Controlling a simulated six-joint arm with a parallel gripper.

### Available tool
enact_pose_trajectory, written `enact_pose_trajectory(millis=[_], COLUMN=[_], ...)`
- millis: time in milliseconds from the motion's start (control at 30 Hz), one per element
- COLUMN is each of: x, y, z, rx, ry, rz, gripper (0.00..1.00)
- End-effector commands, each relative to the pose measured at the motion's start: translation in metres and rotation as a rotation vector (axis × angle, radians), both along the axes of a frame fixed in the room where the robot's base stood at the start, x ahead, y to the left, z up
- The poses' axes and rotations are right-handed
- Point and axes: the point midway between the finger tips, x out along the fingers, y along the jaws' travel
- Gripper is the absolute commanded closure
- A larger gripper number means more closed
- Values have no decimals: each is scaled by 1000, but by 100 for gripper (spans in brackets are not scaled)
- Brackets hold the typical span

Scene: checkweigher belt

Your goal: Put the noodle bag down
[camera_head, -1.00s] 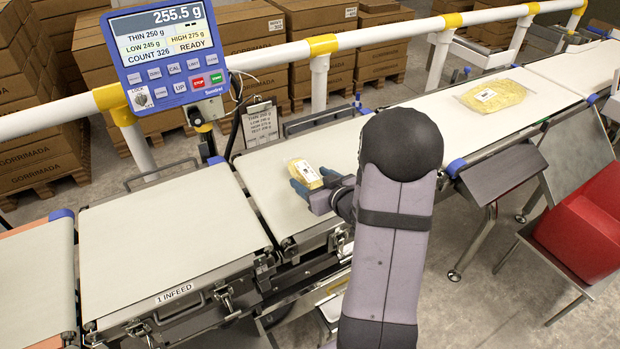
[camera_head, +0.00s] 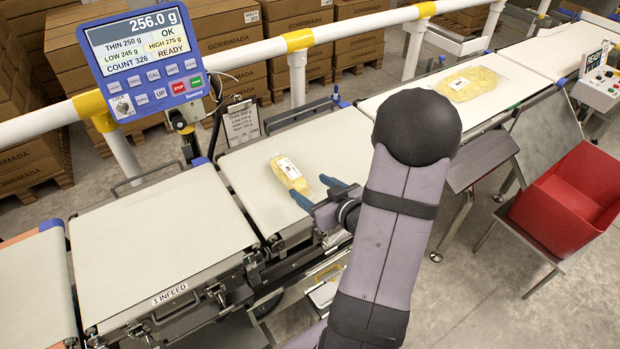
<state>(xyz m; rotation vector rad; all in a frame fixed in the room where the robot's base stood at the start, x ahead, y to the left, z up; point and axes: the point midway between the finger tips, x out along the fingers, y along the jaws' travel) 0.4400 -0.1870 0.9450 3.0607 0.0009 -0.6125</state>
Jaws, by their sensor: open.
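The noodle bag (camera_head: 290,175), a small yellow pack with a white label, lies on the pale weigh belt (camera_head: 250,160) in the middle. My gripper (camera_head: 314,190), with blue fingertips, is open just to the right of the bag.
A blue display (camera_head: 145,55) reads 256.0 g, OK and READY. The infeed belt (camera_head: 155,240) on the left is empty. Another yellow bag (camera_head: 468,84) lies on the belt at right. A red bin (camera_head: 560,205) stands at lower right.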

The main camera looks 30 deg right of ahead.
Motion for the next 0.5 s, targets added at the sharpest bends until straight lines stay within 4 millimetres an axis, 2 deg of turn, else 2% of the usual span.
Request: enact_pose_trajectory(millis=[33, 500], x=[-2, -8], y=[0, 1], z=[5, 4], rx=[2, -3], ry=[1, 1], rz=[-2, -4], gripper=[38, 38])
